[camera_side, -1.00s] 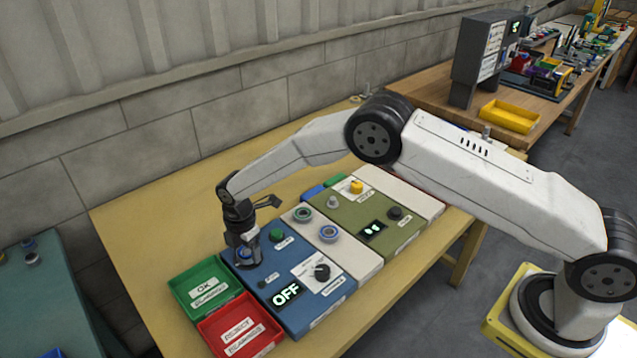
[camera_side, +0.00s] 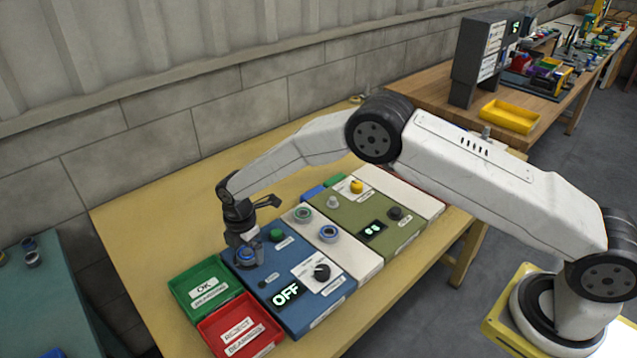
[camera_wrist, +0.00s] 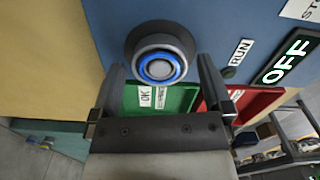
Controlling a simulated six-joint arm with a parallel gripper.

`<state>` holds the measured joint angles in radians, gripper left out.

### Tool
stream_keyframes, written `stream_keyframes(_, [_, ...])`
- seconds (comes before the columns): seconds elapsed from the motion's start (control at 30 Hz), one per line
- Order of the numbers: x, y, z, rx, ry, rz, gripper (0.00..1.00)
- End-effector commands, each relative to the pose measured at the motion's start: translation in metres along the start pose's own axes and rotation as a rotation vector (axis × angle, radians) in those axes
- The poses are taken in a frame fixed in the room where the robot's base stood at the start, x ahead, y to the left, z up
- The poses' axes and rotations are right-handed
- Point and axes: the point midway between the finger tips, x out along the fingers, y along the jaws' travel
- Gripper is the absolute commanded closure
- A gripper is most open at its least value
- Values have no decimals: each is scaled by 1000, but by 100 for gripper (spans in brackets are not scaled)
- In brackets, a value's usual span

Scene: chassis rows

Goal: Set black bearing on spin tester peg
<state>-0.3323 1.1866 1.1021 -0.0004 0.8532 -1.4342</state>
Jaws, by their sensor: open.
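A grey round centre shows inside the ring, seemingly the peg; whether the bearing is fully down I cannot tell. In the side view the bearing (camera_side: 246,257) shows just under my gripper (camera_side: 245,252). In the wrist view my gripper (camera_wrist: 163,82) is open, with its fingertips apart on either side of the bearing's near edge. The tester display (camera_side: 286,294) reads OFF.
A green OK tray (camera_side: 198,289) and a red REJECT tray (camera_side: 240,328) stand beside the tester's left end. A green button (camera_side: 277,235) and a black knob (camera_side: 321,271) stand up from the tester. Two other ringed parts sit on the white panel (camera_side: 356,262).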

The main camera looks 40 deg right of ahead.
Motion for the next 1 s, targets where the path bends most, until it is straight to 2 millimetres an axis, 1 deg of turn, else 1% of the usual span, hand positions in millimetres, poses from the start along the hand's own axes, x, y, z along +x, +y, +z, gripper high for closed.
stream_keyframes(0.23, [-17,0,0,0,0,2,0])
stream_keyframes(0.5, [-51,1,0,0,0,3,0])
stream_keyframes(0.7, [-71,0,0,0,0,2,0])
stream_keyframes(0.83, [-77,0,0,0,0,1,0])
stream_keyframes(1.0, [-78,0,0,0,0,1,0])
